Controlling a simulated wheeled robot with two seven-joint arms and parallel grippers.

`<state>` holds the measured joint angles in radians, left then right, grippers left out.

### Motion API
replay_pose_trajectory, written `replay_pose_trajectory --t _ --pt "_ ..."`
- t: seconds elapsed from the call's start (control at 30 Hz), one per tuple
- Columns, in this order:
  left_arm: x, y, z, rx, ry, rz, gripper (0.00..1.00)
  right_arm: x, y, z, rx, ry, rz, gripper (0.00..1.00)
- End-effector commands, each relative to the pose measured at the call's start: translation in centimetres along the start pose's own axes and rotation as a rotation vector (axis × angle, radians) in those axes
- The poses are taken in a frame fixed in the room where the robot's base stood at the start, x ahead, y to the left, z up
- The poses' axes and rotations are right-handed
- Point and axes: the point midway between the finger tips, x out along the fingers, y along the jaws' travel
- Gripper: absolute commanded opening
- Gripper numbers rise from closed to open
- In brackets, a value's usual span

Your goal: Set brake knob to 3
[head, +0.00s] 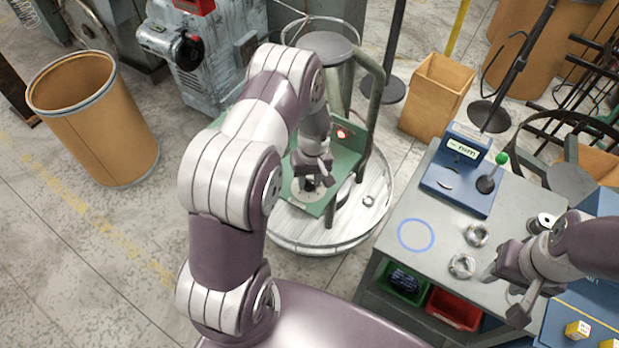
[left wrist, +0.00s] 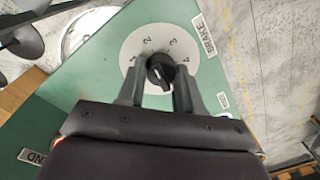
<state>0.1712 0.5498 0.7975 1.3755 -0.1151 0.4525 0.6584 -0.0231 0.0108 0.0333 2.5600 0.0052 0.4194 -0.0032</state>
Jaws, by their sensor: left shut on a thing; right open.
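The black brake knob (left wrist: 160,70) sits on a round white dial (left wrist: 135,48) marked 1, 2, 3 and 4, beside a BRAKE label (left wrist: 204,36). The dial is on a sloped green panel (head: 346,165), and the knob (head: 308,184) shows small in the head view. My left gripper (left wrist: 160,88) is shut on the knob, one finger on each side. A pale mark shows on the knob, but I cannot tell for sure which number it points at. My right gripper (head: 502,294) is open and empty by the grey table's right side.
The green panel stands over a round white platform (head: 340,235), with a bent green-grey tube frame (head: 374,105) beside it. The grey table (head: 400,265) holds a blue gauge box (head: 456,170) and metal rings (head: 462,266). A brown drum (head: 95,120) stands at left.

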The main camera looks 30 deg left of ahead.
Motion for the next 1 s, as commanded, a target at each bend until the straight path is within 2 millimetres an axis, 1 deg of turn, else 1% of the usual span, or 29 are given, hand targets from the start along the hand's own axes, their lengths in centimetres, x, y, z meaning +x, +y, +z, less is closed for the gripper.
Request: replay_pose_trajectory --t 0.17,0.37,0.8,1.0 --pt "-0.06 0.02 -0.01 0.037 0.003 0.000 0.05 0.01 0.00 0.00 0.000 0.000 0.000 0.43" --pt "-0.07 0.04 -0.01 0.151 0.010 0.000 0.05 0.07 0.00 0.01 0.000 0.000 0.000 0.43" --pt "-0.15 0.03 0.07 0.537 0.032 0.000 0.05 -0.08 0.00 -0.01 0.000 0.000 0.000 0.43" --pt "-0.18 0.05 0.07 0.683 0.042 0.000 0.05 -0.27 0.00 -0.03 0.000 0.000 0.000 0.43"
